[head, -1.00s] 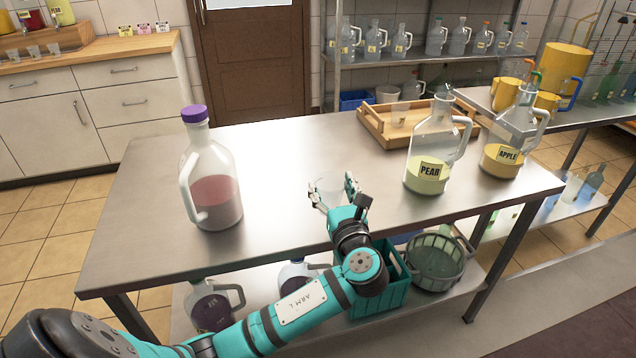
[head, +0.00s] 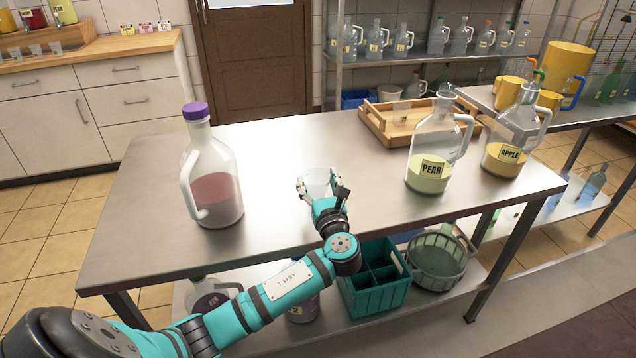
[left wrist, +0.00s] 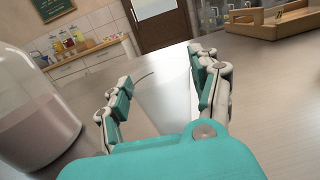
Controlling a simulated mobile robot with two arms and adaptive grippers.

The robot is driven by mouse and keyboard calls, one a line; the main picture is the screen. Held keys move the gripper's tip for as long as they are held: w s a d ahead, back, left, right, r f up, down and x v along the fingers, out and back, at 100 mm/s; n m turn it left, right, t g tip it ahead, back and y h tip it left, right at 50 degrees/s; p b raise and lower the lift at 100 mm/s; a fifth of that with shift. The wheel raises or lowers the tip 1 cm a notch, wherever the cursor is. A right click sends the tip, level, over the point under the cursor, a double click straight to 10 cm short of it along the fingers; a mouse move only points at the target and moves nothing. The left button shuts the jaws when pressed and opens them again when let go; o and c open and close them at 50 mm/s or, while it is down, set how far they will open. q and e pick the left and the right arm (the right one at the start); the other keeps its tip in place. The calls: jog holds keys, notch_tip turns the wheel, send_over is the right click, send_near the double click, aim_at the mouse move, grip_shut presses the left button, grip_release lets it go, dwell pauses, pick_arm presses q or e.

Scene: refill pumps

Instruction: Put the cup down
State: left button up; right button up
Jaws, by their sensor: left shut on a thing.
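A clear cup (head: 317,182) is between the fingers of my left gripper (head: 318,186), over the bare middle of the steel table (head: 275,155). The left gripper is shut on the cup. In the left wrist view the cup (left wrist: 163,103) shows faintly between the two fingers of the gripper (left wrist: 158,72). I cannot tell whether its base touches the table. My right gripper is not in view.
A purple-capped jug (head: 214,185) stands to the left of the cup. The pear jug (head: 432,150) and apple jug (head: 510,140) stand to the right. A wooden tray (head: 376,129) lies behind. The tabletop around the cup is clear.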

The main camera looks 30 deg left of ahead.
pick_arm(q)
jog(key=shift+f, duration=0.15)
jog(key=o, duration=0.8)
jog(key=shift+c, duration=0.2)
jog(key=shift+r, duration=0.25)
jog(key=v, duration=1.2)
jog(key=shift+s, duration=0.1)
